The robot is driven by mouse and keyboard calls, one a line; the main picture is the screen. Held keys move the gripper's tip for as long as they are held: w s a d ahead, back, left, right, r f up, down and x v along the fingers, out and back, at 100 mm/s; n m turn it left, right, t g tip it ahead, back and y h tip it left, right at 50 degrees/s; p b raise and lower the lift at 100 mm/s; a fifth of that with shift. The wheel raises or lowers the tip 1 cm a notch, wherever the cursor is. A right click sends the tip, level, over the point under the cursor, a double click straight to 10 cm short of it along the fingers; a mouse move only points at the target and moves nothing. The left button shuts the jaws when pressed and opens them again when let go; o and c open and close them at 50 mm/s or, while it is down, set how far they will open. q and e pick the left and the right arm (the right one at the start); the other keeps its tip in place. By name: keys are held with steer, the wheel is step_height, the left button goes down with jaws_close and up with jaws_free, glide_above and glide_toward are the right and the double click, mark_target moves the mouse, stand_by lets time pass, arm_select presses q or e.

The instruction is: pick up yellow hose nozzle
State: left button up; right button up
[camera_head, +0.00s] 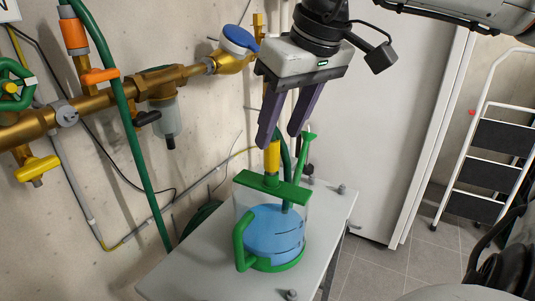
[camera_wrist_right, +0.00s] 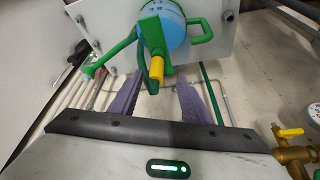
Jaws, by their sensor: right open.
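The yellow hose nozzle (camera_head: 272,157) stands roughly upright above the top of a green and clear watering can (camera_head: 241,237), beside the can's green top bar. My right gripper (camera_head: 278,140) is open and empty, with its two purple fingers pointing down just above the nozzle. In the right wrist view the nozzle (camera_wrist_right: 157,69) shows between and just beyond the fingertips (camera_wrist_right: 158,80). I cannot tell whether a finger touches it. The nozzle's lower end is hidden behind the green bar. My left gripper is not in view.
The can, with blue water, stands on a small grey table (camera_head: 185,270) with bolts at its edges. Brass pipes (camera_head: 95,100) and a green hose (camera_head: 135,140) run along the concrete wall at left. A white door (camera_head: 385,130) and a step ladder (camera_head: 480,150) stand at right.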

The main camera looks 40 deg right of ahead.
mark_target(275, 142)
steer(key=x, duration=0.5)
steer(key=d+x, duration=0.1)
steer(key=x, duration=0.1)
steer(key=shift+w, duration=0.3)
jaws_close()
